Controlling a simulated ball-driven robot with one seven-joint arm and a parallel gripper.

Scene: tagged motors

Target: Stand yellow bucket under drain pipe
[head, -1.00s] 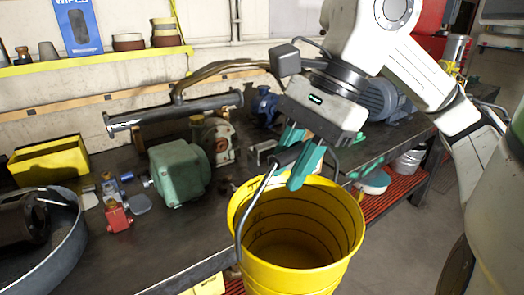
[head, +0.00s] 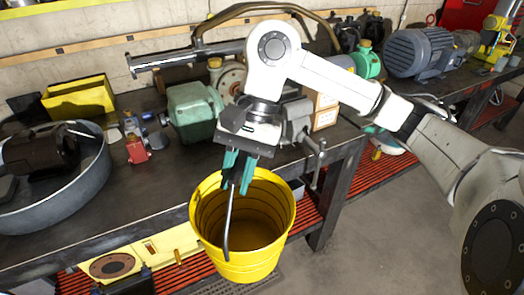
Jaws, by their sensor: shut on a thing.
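The yellow bucket (head: 245,262) hangs from its handle in front of the bench edge in the head view. It is roughly upright, and its inside looks empty. My gripper (head: 237,172) is shut on the handle (head: 229,215), above the bucket's rim. I cannot tell whether the bucket's base touches the floor. A grey straight pipe (head: 190,57) runs above the back of the bench, with a tan curved pipe (head: 262,8) near it. I cannot tell whether either is the drain pipe.
The dark bench (head: 120,215) holds a green motor (head: 192,112), a round grey pan (head: 70,205) and a yellow bin (head: 78,97). A vise (head: 312,150) juts near the bench corner, right of the bucket. Open floor (head: 375,220) lies to the right.

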